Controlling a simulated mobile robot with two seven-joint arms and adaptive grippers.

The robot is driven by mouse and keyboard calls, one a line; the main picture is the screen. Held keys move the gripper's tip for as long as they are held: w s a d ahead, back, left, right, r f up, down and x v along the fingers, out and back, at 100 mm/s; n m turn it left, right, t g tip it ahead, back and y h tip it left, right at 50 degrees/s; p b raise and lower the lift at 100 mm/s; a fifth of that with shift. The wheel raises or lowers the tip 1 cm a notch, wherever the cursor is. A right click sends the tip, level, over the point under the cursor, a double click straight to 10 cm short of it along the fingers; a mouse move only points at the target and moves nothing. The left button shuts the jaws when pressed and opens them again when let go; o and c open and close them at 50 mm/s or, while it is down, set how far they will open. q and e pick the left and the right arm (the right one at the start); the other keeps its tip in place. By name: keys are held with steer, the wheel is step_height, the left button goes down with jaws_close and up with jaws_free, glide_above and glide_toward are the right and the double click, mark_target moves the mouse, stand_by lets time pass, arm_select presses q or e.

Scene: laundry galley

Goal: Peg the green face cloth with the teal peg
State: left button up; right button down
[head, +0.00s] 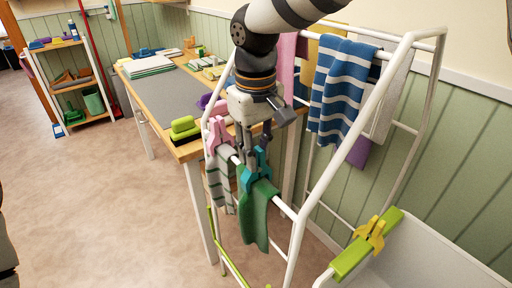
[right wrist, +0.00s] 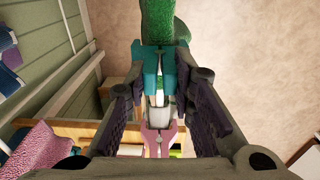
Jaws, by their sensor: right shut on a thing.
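The green face cloth (head: 256,218) hangs over the near rail of the white drying rack; it also shows at the top of the right wrist view (right wrist: 155,25). The teal peg (head: 249,180) sits at the rail, at the cloth's top edge, and in the right wrist view (right wrist: 153,66) it meets the cloth. How deep its jaws reach over the cloth is hard to tell. My right gripper (head: 252,155) comes from above and is shut on the teal peg, with a finger on each side. My left gripper is not in view.
A pink peg (head: 216,132) holds a grey striped cloth (head: 223,180) on the same rail, close beside. A blue striped towel (head: 341,90) hangs on the far rails. A yellow peg (head: 370,235) sits on a lime bar at the white tub's rim (head: 440,237). A table (head: 180,98) stands behind.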

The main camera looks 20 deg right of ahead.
steer(key=shift+f, duration=0.1)
steer(key=c, duration=1.3)
jaws_free()
